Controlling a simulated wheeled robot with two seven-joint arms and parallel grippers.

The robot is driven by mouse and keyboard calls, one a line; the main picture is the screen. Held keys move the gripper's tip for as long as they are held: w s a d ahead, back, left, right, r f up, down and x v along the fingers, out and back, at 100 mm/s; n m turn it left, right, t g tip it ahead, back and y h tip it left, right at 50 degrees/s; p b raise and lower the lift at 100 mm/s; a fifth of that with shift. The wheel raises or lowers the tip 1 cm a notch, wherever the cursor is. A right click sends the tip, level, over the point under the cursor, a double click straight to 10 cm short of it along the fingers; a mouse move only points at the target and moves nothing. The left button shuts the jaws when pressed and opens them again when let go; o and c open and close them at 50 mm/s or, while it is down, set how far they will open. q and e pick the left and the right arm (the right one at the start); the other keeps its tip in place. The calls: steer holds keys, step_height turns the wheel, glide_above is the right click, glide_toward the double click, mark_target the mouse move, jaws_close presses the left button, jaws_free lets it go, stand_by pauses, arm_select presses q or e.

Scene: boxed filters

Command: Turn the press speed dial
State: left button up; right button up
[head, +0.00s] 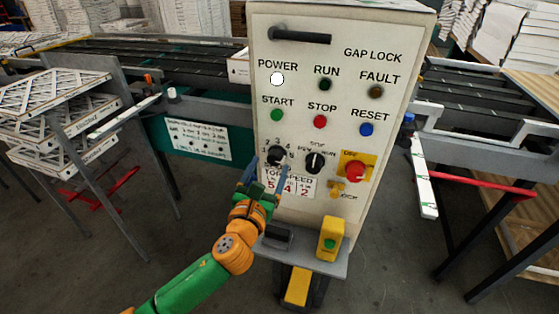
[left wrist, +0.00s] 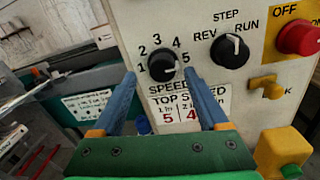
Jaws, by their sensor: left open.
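The speed dial (head: 275,155) is a black round knob on the white control cabinet (head: 262,60), ringed by numbers, with a speed label below it. It also shows in the left wrist view (left wrist: 161,66), near the number 1 on its left and 5 on its right. My left gripper (head: 265,173) is open, its two blue fingers pointing at the panel. In the left wrist view the fingertips (left wrist: 160,75) lie to either side of the dial, with nothing between them touching it that I can see. The dial's pointer setting is hard to read. My right gripper is out of view.
A second black selector knob (head: 314,162) sits right of the dial, then a red knob on a yellow plate (head: 357,168). Start, stop and reset buttons are above. A shelf with a yellow box (head: 331,238) juts out below the panel.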

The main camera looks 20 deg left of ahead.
mark_target(274, 162)
arm_select(q)
steer(key=w, duration=0.2)
steer(key=shift+w+f, duration=0.1)
steer(key=shift+w, duration=0.25)
steer(key=shift+w+d, duration=0.15)
steer(key=shift+w, duration=0.05)
steer(key=shift+s+d, duration=0.1)
steer(key=c, duration=0.7)
jaws_close()
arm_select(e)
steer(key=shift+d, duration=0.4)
